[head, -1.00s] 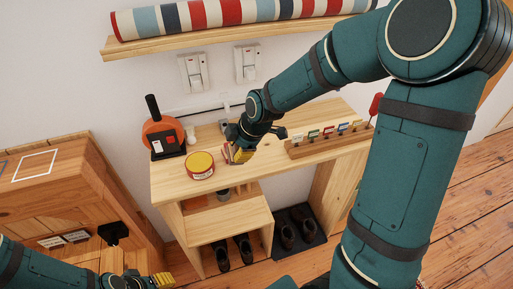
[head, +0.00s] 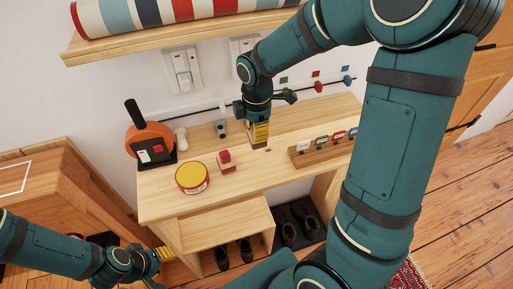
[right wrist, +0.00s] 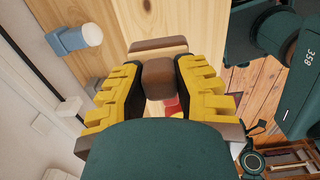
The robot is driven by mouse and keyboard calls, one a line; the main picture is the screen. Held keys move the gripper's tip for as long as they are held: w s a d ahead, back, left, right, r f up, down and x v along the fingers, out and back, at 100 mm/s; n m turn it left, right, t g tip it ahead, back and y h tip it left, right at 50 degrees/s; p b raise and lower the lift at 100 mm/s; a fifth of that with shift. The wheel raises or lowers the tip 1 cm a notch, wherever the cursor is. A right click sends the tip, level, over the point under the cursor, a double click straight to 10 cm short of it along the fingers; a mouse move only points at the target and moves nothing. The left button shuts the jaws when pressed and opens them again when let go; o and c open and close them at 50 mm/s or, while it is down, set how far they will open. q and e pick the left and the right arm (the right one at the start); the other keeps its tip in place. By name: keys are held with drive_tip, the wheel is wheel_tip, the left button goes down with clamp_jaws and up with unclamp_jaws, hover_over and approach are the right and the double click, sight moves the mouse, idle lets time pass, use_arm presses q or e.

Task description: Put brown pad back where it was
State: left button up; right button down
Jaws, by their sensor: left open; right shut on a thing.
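My right gripper (head: 258,138) is low over the wooden desk (head: 185,205), right of a small red block (head: 227,164). In the right wrist view, its yellow fingers (right wrist: 158,85) are shut on the brown pad (right wrist: 158,77), a small brown block. A wider brown bar shows just beyond it; I cannot tell if it is part of the pad. In the head view the fingers hide most of the pad, and I cannot tell whether it touches the desk. My left gripper (head: 166,255) is open and empty at the lower left, beside the desk.
A round yellow-topped tin (head: 192,177) and an orange device with a black handle (head: 150,142) stand on the desk's left. A wooden rack of coloured tags (head: 325,150) stands on its right. A wall shelf (head: 180,41) holds a striped roll. Shoes sit below the desk.

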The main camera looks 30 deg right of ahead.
wheel_tip(320, 180, down, 8)
drive_tip(key=shift+r+b, duration=0.2)
drive_tip(key=shift+b, duration=0.65)
drive_tip(key=shift+r, duration=0.1)
drive_tip(key=c, duration=0.9)
unclamp_jaws()
drive_tip(key=shift+o, duration=0.2)
wheel_tip(320, 180, up, 12)
drive_tip(key=p, duration=0.3)
